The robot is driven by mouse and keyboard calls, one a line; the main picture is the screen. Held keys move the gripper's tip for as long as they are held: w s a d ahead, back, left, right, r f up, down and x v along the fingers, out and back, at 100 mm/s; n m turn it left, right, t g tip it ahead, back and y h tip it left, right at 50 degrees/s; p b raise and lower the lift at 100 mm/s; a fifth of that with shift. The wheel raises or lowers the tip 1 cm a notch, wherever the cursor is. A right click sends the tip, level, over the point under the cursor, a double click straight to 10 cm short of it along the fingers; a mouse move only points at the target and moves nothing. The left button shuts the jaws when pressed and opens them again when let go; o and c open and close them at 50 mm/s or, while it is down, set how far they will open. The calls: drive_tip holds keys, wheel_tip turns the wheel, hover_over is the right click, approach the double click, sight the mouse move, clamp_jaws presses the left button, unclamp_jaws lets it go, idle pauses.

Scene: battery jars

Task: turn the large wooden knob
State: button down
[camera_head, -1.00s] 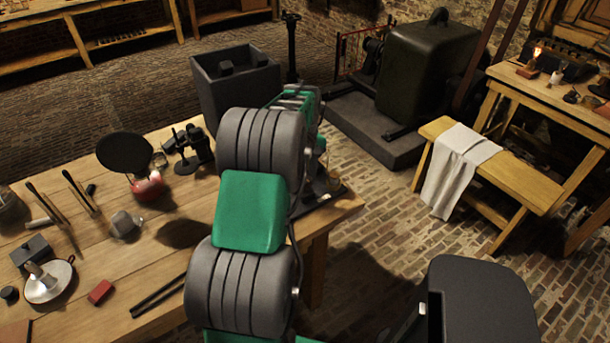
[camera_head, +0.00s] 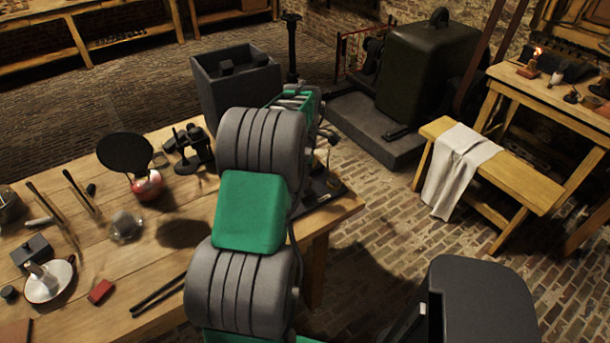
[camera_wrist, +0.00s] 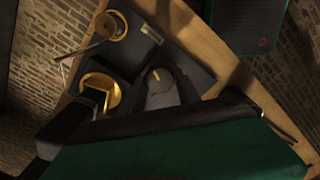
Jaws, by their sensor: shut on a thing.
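The green hand covers the lower part of the view. In the head view my arm hides the knob, and only part of the dark device (camera_head: 325,187) shows at the table's right corner.
On the board are a brass ring with a post (camera_wrist: 110,25) and a second brass piece (camera_wrist: 97,82), partly covered by a black part. The wooden table (camera_head: 215,262) holds a dark round disc (camera_head: 125,152), a white dish (camera_head: 52,283) and a red block (camera_head: 101,291).

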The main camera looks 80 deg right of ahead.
drive_tip(key=shift+n, duration=0.6)
drive_tip(key=c, duration=0.9)
unclamp_jaws()
drive_tip(key=shift+o, duration=0.2)
wheel_tip(320, 180, up, 8)
drive_tip(key=shift+s+f+b, duration=0.1)
drive_tip(key=shift+b, duration=0.25)
